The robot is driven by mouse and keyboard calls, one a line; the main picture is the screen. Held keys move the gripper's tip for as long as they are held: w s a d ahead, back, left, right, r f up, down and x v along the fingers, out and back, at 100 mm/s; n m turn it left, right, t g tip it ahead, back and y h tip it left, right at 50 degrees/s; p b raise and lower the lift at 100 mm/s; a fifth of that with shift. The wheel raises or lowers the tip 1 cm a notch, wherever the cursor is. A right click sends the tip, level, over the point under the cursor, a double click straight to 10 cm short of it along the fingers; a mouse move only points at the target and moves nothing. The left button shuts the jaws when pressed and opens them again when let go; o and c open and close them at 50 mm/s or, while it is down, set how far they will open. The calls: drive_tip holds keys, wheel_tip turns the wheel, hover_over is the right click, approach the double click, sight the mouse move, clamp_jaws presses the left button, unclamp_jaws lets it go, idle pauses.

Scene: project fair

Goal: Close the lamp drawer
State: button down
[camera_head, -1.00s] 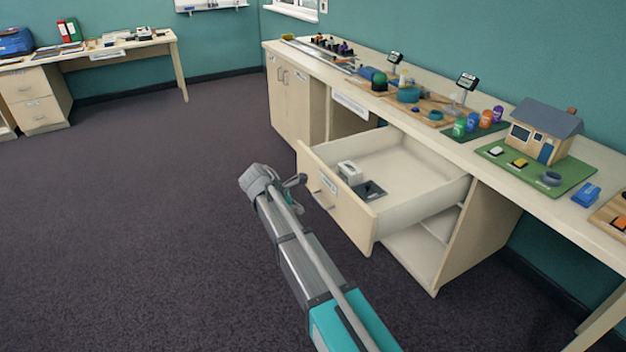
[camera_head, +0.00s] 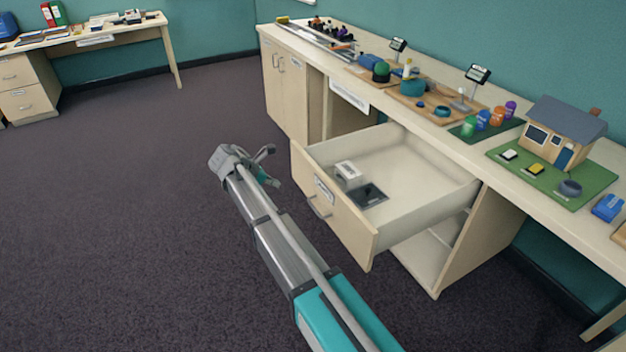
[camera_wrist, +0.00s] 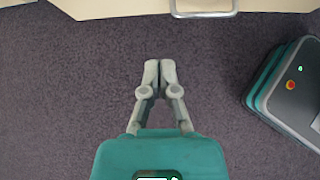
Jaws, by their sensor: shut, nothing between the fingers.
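The lamp drawer (camera_head: 336,216) is pulled far out of the cabinet under the long counter, its front facing the open floor. A small white box (camera_head: 347,172) and a dark flat plate (camera_head: 368,195) lie inside it. A metal handle (camera_head: 318,208) is on its front, below a label; the handle also shows at the top of the wrist view (camera_wrist: 204,8). My gripper (camera_head: 266,160) is in front of the drawer, to its left in the head view, and apart from it. In the wrist view my gripper (camera_wrist: 159,64) is shut and empty over the floor, short of the drawer front.
The counter above holds a model house (camera_head: 562,135) on a green board, several coloured pots and tools. An open shelf space (camera_head: 440,250) is below the drawer. A desk (camera_head: 100,32) stands at the back left. The dark carpet (camera_head: 110,220) is clear.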

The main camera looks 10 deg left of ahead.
drive_tip(key=shift+w+a, duration=0.2)
drive_tip(key=shift+w, duration=0.05)
drive_tip(key=shift+w+d, duration=0.1)
drive_tip(key=shift+w, duration=0.1)
drive_tip(key=b, duration=0.7)
approach(312, 189)
drive_tip(key=x, duration=0.5)
drive_tip(key=shift+s+f, duration=0.25)
drive_tip(key=shift+f, duration=0.3)
drive_tip(key=shift+w+d, duration=0.4)
drive_tip(key=shift+d, duration=0.2)
drive_tip(key=shift+w, duration=0.15)
